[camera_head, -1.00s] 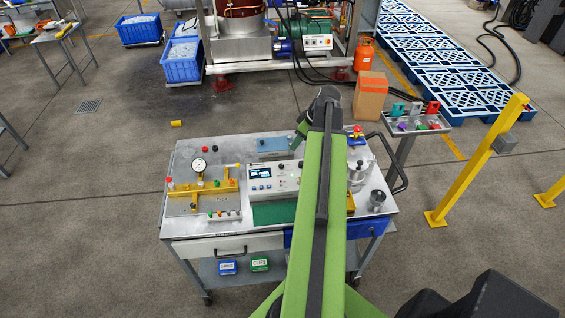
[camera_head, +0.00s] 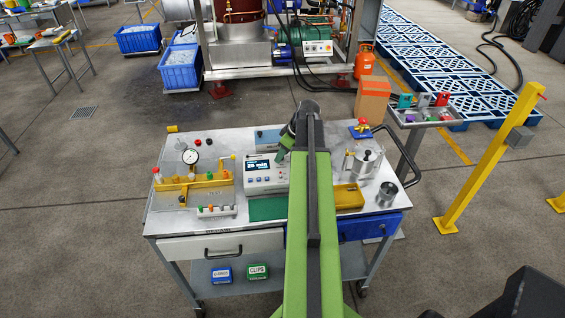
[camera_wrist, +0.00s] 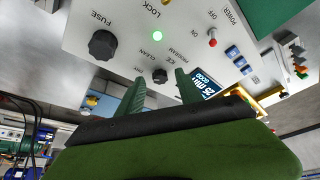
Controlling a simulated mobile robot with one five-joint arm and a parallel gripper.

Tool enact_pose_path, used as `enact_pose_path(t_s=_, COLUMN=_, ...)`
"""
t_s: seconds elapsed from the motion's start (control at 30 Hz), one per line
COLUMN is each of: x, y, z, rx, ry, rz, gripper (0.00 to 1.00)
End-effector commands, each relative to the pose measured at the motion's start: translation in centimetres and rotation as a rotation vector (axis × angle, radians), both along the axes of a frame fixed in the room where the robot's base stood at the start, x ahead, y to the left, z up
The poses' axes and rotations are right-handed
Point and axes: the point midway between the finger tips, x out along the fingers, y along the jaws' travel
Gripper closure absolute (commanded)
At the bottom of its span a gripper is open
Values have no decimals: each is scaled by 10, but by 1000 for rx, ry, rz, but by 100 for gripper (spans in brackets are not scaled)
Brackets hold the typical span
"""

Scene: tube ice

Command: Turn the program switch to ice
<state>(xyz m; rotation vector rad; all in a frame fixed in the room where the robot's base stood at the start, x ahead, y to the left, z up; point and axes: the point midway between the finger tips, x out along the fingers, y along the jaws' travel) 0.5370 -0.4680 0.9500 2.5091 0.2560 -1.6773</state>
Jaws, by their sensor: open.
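The program switch (camera_wrist: 160,74) is a small black knob on the pale control panel (camera_wrist: 85,30), with labels reading PROGRAM, ICE and CLEAN beside it. Its exact pointer direction is too small to tell. My gripper (camera_wrist: 162,79) is open, its two green fingers pointing at the panel with the knob showing between their tips. I cannot tell whether they touch it. In the head view the control box (camera_head: 262,187) with its lit display stands on the cart, and my arm hides its right side and the knob.
A larger black fuse knob (camera_wrist: 102,44), a green lamp (camera_wrist: 157,36) and a red power toggle (camera_wrist: 212,42) share the panel.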

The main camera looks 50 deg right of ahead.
Motion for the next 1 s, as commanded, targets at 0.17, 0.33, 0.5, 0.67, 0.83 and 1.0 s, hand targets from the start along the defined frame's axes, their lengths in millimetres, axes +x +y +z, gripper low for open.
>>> enact_pose_path(t_s=0.17, x=1, y=0, z=0, rx=0, ry=0, rz=0, gripper=57)
enact_pose_path(t_s=0.33, x=1, y=1, z=0, rx=0, ry=0, rz=1, gripper=71)
enact_pose_path(t_s=0.5, x=1, y=1, z=0, rx=0, ry=0, rz=1, gripper=93)
enact_pose_path(t_s=0.67, x=1, y=1, z=0, rx=0, ry=0, rz=1, gripper=100)
enact_pose_path(t_s=0.83, x=1, y=2, z=0, rx=1, ry=0, rz=-2, gripper=100)
enact_pose_path(t_s=1.0, x=1, y=2, z=0, rx=0, ry=0, rz=-35, gripper=100)
